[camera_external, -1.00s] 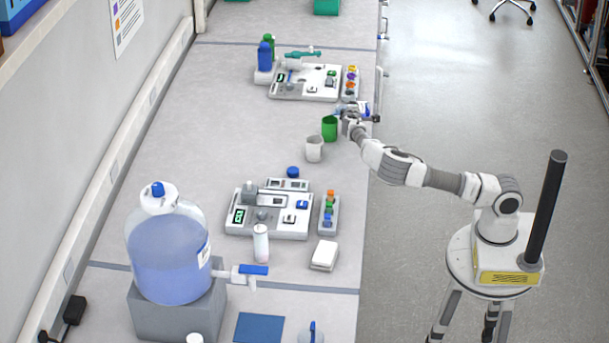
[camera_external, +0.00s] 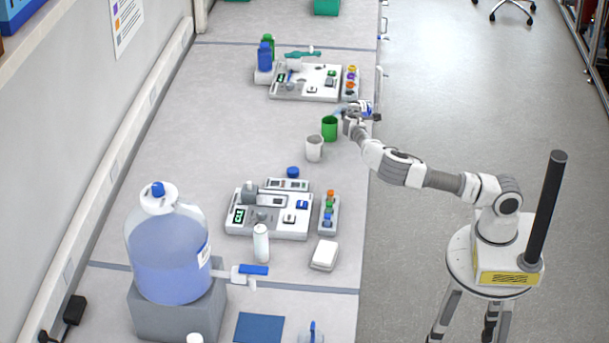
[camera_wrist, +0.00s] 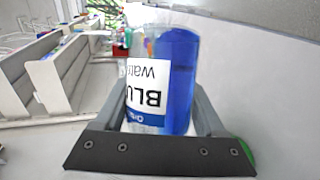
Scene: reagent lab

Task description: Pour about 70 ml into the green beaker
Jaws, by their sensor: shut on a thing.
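The green beaker (camera_external: 329,129) stands upright on the bench, just left of my gripper (camera_external: 355,112) in the external view. My gripper is shut on a clear bottle of blue liquid (camera_external: 366,109), held above the bench and tipped over, its mouth end toward the beaker side. In the wrist view the bottle (camera_wrist: 178,80) sits between the fingers of my gripper (camera_wrist: 160,105), its "BLU… Wat…" label upside down. A sliver of green (camera_wrist: 243,152) shows below right, probably the beaker. The level inside the beaker is hidden, and I cannot make out a stream.
A white beaker (camera_external: 314,148) stands close in front of the green one. Instrument stations stand behind (camera_external: 306,93) and nearer (camera_external: 268,225). A large carboy (camera_external: 168,258) is at front left. The bench's right edge is close to the gripper.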

